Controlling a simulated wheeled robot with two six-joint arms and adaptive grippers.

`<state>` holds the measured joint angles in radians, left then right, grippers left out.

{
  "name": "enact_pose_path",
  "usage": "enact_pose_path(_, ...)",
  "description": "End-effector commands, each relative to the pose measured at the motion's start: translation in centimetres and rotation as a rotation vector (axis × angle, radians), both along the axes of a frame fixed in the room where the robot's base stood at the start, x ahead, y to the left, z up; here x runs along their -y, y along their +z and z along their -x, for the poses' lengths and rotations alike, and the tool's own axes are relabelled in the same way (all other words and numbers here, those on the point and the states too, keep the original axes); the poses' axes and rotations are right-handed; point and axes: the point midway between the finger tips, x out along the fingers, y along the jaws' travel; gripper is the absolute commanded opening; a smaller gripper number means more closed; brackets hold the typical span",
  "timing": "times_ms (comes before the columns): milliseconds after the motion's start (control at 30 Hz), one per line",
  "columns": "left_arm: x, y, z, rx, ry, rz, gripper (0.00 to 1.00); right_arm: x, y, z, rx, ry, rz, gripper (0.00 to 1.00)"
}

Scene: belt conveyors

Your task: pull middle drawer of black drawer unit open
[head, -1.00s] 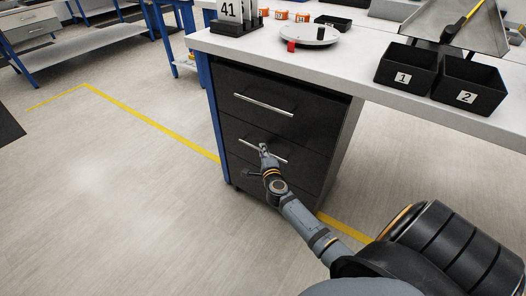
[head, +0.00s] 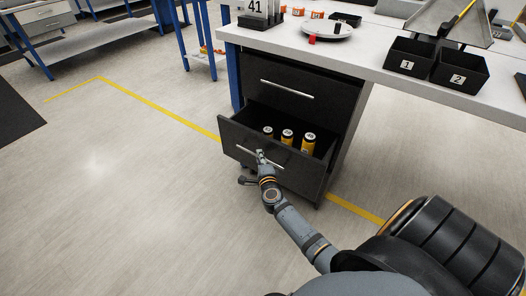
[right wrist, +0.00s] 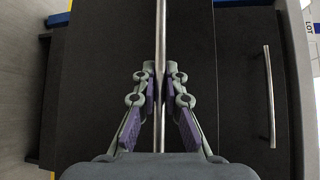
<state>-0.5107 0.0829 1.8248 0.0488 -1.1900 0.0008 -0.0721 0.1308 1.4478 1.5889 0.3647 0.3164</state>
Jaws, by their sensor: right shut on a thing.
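The black drawer unit (head: 338,108) stands under the workbench. Its top drawer (head: 287,85) is closed. Its middle drawer (head: 300,172) is pulled out, and several yellow and black cylinders (head: 287,137) stand inside it. My right gripper (head: 261,156) is at the middle drawer's silver bar handle (head: 245,150). In the right wrist view, my right gripper (right wrist: 160,100) has its purple-padded fingers shut on the handle (right wrist: 160,40), one on each side of the bar. My left gripper is not in view. The lower part of the unit is mostly hidden behind the open drawer.
The white workbench (head: 390,75) carries black bins (head: 408,66) labelled 1 and 2, a round white dish (head: 327,30) and a stand marked 41 (head: 258,22). Open floor (head: 130,190) with yellow lines lies left of the unit.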

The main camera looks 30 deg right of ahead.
Motion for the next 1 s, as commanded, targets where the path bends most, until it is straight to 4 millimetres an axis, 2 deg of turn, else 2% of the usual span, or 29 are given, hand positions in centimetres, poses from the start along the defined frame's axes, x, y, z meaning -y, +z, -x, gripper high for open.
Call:
enact_pose_path(200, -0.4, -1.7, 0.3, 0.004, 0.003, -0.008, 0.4, -3.7, 0.0, 1.6, -0.001, -0.001, -0.003, 0.0)
enact_pose_path(433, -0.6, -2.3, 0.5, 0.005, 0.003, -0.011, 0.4, -6.7, 0.0, 2.8, -0.001, -0.002, -0.002, 0.0)
enact_pose_path(633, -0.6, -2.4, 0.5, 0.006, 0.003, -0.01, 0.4, -7.8, 0.0, 3.3, 0.001, -0.002, 0.001, 0.0)
enact_pose_path(1000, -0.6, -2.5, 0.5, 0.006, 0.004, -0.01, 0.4, -8.1, 0.0, 3.4, 0.001, -0.001, 0.0, 0.0)
